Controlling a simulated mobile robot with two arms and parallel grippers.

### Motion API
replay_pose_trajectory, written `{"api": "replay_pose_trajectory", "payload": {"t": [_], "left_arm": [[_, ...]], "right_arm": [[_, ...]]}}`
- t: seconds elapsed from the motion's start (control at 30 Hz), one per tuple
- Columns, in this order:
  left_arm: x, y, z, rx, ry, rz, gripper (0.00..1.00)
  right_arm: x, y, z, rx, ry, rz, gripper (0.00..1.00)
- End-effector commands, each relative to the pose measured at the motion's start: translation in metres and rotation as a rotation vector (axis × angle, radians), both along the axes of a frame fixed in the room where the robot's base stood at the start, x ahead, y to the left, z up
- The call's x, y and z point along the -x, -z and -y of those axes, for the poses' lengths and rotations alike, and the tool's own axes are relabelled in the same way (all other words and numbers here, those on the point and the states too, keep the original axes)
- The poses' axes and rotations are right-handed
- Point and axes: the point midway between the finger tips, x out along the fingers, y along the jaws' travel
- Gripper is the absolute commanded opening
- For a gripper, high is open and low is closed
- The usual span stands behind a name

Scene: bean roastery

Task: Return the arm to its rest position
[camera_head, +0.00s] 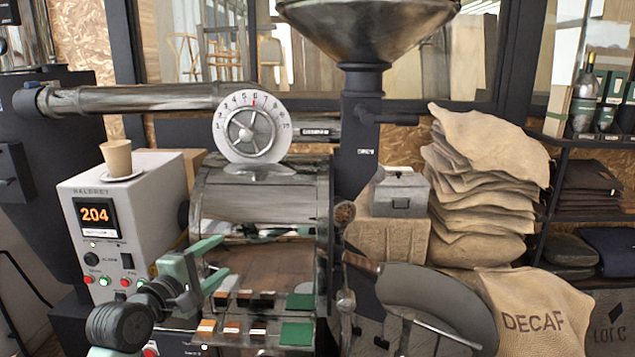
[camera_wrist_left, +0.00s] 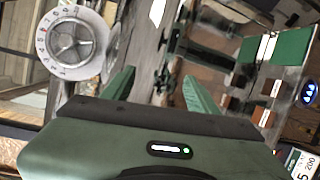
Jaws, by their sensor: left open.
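My left gripper (camera_head: 222,258) is green and shows in the head view in front of the roaster, with the arm coming in from the bottom left. Its two fingers are apart with nothing between them. In the left wrist view the gripper's fingertips (camera_wrist_left: 158,84) also stand apart and empty, with the roaster's metal front beyond them. Whether they touch the roaster cannot be told. My right gripper is in neither view.
A control box (camera_head: 150,225) reading 204 carries a paper cup (camera_head: 117,157).

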Motion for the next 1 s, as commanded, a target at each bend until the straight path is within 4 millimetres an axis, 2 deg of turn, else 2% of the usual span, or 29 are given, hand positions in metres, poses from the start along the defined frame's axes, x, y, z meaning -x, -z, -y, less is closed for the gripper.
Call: {"api": "replay_pose_trajectory", "payload": {"t": [0.03, 0.17, 0.2, 0.27, 0.3, 0.4, 0.5, 0.63, 0.8, 1.0], "left_arm": [[0.014, 0.03, 0.005, -0.092, 0.014, -0.035, 0.59], [0.063, 0.111, 0.017, -0.407, 0.087, -0.129, 0.59], [0.082, 0.135, 0.019, -0.509, 0.12, -0.159, 0.59], [0.113, 0.169, 0.022, -0.662, 0.182, -0.202, 0.59], [0.136, 0.19, 0.023, -0.762, 0.229, -0.232, 0.59], [0.194, 0.234, 0.024, -0.989, 0.365, -0.298, 0.59], [0.243, 0.261, 0.021, -1.157, 0.492, -0.346, 0.59], [0.294, 0.282, 0.018, -1.309, 0.641, -0.389, 0.59], [0.349, 0.297, 0.012, -1.446, 0.813, -0.428, 0.59], [0.407, 0.304, 0.005, -1.561, 1.01, -0.46, 0.59]], "right_arm": [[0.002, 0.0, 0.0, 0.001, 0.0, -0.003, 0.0], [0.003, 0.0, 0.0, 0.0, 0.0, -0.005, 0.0], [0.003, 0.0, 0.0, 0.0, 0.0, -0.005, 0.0], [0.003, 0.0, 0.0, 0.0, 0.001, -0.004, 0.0], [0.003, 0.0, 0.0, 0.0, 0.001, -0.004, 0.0], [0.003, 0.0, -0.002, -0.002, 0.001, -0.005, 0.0], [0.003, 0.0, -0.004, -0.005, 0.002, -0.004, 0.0], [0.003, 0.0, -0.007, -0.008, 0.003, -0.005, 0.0], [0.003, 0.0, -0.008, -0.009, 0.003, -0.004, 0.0], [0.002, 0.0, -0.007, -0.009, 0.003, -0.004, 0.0]]}}
